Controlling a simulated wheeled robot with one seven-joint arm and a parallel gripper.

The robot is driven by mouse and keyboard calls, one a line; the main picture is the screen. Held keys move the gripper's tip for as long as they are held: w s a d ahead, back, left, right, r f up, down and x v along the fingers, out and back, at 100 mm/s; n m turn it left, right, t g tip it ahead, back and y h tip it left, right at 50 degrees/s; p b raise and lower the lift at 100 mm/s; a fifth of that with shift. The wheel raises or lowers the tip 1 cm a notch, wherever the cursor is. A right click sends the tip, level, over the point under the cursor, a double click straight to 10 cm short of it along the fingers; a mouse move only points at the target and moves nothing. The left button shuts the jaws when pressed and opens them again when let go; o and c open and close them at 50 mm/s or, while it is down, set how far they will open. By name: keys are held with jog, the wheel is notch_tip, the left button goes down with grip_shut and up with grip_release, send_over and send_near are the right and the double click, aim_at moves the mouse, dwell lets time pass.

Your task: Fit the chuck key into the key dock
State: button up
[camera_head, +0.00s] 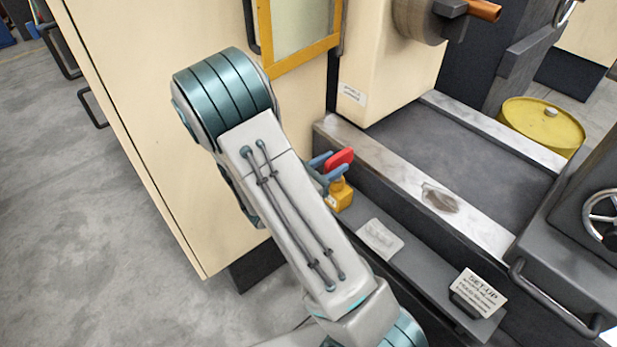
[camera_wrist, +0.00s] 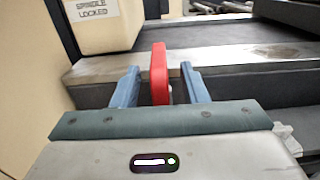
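The chuck key shows as a red handle (camera_head: 341,159) at the far side of my gripper. In the wrist view the red handle (camera_wrist: 158,72) stands upright between the two blue fingers. My gripper (camera_head: 328,167) is open around the handle, with a gap visible on each side. A yellow block (camera_head: 342,196), which looks like the key dock, sits on the dark ledge directly below the handle. The key's lower part is hidden by my gripper, so I cannot tell how deep it sits in the block.
A grey machine bed with a metal rail (camera_head: 400,174) runs behind the ledge. The cream cabinet (camera_head: 150,130) stands close on the left. A pale pad (camera_head: 380,238) and a set-up sign (camera_head: 479,293) are on the ledge to the right. A yellow barrel (camera_head: 541,125) stands beyond.

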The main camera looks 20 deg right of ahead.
jog(key=v, duration=1.1)
jog(key=shift+a, duration=0.15)
jog(key=s+d+r+m+g+y+p, duration=0.1)
jog(key=s+d+r+m+g+y, duration=0.25)
jog(key=s+m, duration=0.25)
jog(key=s+d+r+m+g+y+p, duration=0.2)
jog(key=s+r+m+g+y, duration=0.15)
jog(key=s+m+g, duration=0.2)
jog(key=s+a+r+m+t+y+p, duration=0.2)
jog(key=a+r+m+t+y, duration=0.3)
jog(key=r+m+y, duration=0.4)
jog(key=shift+s+a+m+t+y, duration=0.25)
jog(key=shift+a+m+y, duration=0.25)
jog(key=shift+a+m, duration=0.3)
